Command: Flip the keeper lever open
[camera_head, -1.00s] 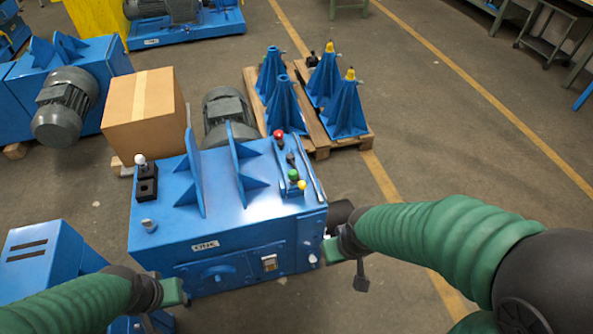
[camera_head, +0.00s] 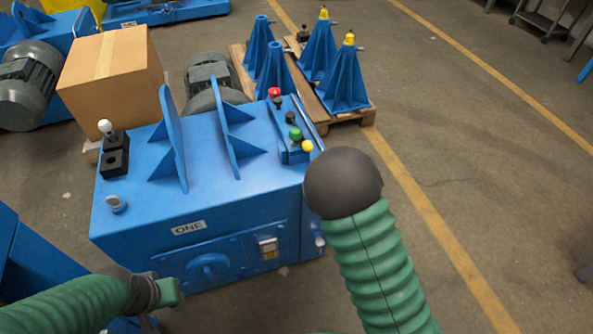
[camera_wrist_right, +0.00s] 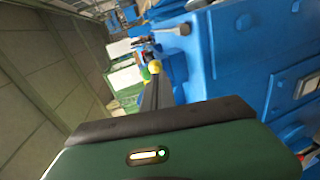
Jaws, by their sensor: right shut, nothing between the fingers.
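The blue machine marked ONE (camera_head: 250,205) stands in front of me. A short lever with a pale tip (camera_head: 320,242) sits low on its right side; I cannot tell for sure that it is the keeper lever. The right wrist view shows a grey rod with a round end (camera_wrist_right: 184,29) on a blue face. My right gripper (camera_wrist_right: 152,95) is shut and empty, its dark fingers pointing towards a yellow knob (camera_wrist_right: 154,67). In the head view my right forearm hides it. My left gripper (camera_head: 168,291) is low before the machine's front; its jaw opening is unclear.
Red (camera_head: 275,92), green (camera_head: 295,133) and yellow (camera_head: 307,146) knobs stand on the top right. A white-knobbed lever (camera_head: 105,127) and upright blue plates are on the top. A cardboard box (camera_head: 110,75) and a pallet of blue stands (camera_head: 340,75) are behind.

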